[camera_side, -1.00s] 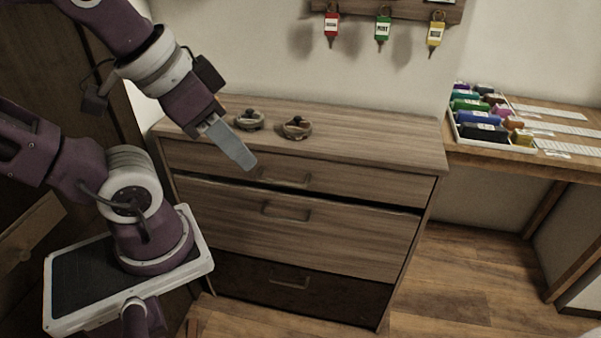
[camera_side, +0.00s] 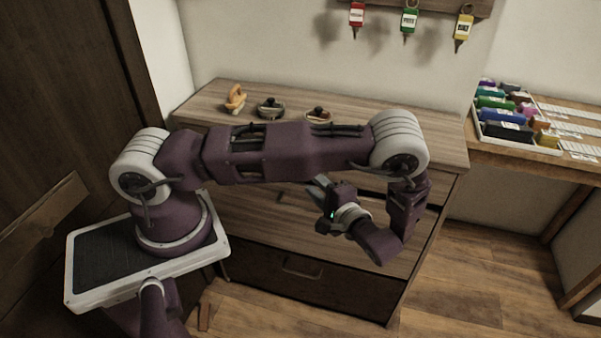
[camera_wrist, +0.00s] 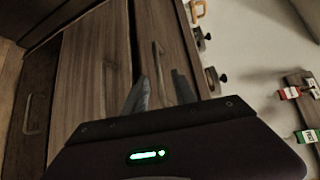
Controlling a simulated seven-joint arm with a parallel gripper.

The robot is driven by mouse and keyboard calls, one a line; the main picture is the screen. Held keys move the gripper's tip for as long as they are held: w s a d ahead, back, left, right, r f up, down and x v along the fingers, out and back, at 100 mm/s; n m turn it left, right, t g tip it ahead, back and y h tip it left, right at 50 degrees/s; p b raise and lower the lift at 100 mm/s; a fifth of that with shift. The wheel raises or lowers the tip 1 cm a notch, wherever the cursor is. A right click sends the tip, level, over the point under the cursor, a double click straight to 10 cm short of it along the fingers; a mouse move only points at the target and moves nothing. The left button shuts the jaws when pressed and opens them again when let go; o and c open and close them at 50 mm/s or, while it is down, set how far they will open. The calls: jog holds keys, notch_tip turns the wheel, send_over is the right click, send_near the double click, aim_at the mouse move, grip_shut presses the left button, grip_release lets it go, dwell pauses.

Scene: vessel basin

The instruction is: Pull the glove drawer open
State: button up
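A wooden drawer unit (camera_side: 441,150) stands against the wall with a top, a middle and a darker bottom drawer. No glove label or gloves are visible, so I cannot tell which drawer is the glove drawer. In the wrist view, the top drawer's handle (camera_wrist: 158,72) appears between my fingers, and the middle drawer's handle (camera_wrist: 108,92) lies left of them. My gripper (camera_wrist: 160,92) is open and empty, facing the drawer fronts; contact with the handle is not evident. In the side view my gripper (camera_side: 319,184) is before the upper drawers, and my arm hides much of the top drawer.
An orange-handled object (camera_side: 236,98) and two small dark objects, one left (camera_side: 270,107) and one right (camera_side: 318,115), sit on the unit's top. A tray of coloured bottles (camera_side: 515,118) is on the right-hand table. Floor before the bottom drawer (camera_side: 310,280) looks clear.

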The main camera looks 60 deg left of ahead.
jog(key=a, duration=0.2)
jog(key=a+f, duration=0.1)
jog(key=a, duration=0.4)
jog(key=shift+a+f, duration=0.1)
jog(key=shift+f, duration=0.2)
jog(key=shift+c, duration=0.2)
grip_shut()
jog(key=shift+s, duration=0.1)
dwell(0.7)
